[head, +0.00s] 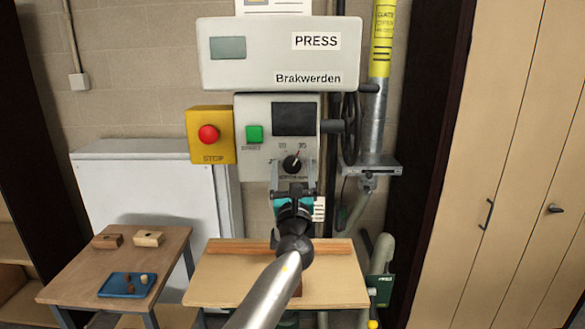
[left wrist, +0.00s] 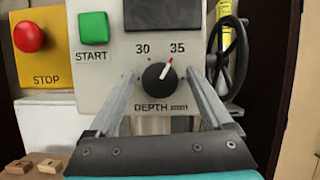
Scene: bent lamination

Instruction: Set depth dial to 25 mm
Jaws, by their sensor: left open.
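The depth dial (head: 292,164) is a round black knob on the grey press panel. It also shows in the left wrist view (left wrist: 157,77), above the label "DEPTH mm". Its white and red pointer tilts up and right, toward the 35 mark. The 30 and 35 numbers are readable; I cannot read a 25, and the left finger covers part of the scale's lower left. My left gripper (left wrist: 160,85) is open, with its two fingers on either side of the dial and a visible gap to each. In the head view the gripper (head: 293,179) is just below the dial. My right gripper is not in view.
A green START button (left wrist: 93,27) and a red STOP button (left wrist: 29,37) on a yellow box are left of the dial. A black handwheel (head: 351,128) is to the right. A small table (head: 75,285) at left holds wooden blocks and a blue tray (head: 126,285).

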